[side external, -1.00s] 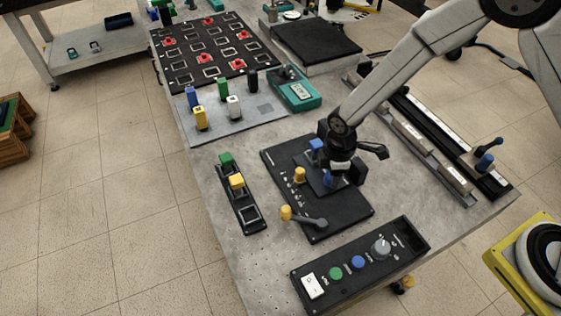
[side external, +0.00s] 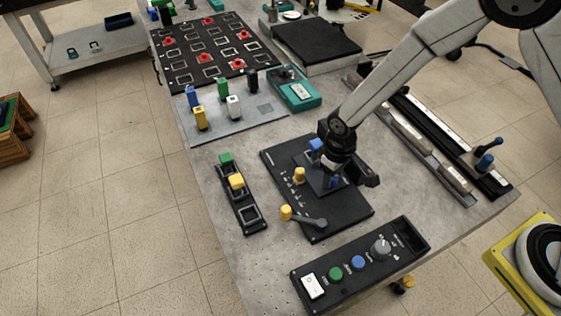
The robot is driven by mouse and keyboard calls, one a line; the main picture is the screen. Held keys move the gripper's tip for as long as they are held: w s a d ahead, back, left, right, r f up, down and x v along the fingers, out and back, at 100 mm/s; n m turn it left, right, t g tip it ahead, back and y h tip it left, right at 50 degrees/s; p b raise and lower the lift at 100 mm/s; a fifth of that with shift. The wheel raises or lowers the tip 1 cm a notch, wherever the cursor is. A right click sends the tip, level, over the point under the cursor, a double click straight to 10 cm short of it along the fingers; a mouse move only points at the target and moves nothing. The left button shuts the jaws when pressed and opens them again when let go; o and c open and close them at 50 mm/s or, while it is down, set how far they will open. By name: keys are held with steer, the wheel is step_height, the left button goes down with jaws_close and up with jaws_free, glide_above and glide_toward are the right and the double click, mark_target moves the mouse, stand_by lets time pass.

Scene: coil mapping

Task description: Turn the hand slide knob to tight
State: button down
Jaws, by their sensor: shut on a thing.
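My gripper (side external: 335,174) points down over the raised plate (side external: 315,181) of the black panel (side external: 272,172). A yellow knob (side external: 299,174) stands at the plate's left edge. A lever with a yellow end (side external: 286,213) lies along the panel's front. The labels are too small to read, so the tight mark cannot be made out.
A control box (side external: 360,264) with a grey dial, blue and green buttons and a white switch stands in front. A slotted strip (side external: 242,198) with green and yellow blocks is to the left. Metal rails (side external: 425,145) run along the right. Bare table lies between.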

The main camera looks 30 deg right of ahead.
steer(key=shift+m, duration=0.5)
steer(key=shift+c, duration=1.1)
jaws_free()
steer(key=shift+r, duration=0.1)
steer(key=shift+r, duration=3.85)
steer(key=s+d+r+m+t, duration=0.1)
steer(key=s+d+r, duration=0.2)
steer(key=s+d, duration=0.2)
steer(key=s+d+r+m+t, duration=0.1)
steer(key=s+d+r, duration=0.3)
steer(key=d, duration=0.6)
steer(key=shift+s+d+r+m+t, duration=0.2)
steer(key=shift+s+r+m+t, duration=0.15)
steer(key=shift+s, duration=0.7)
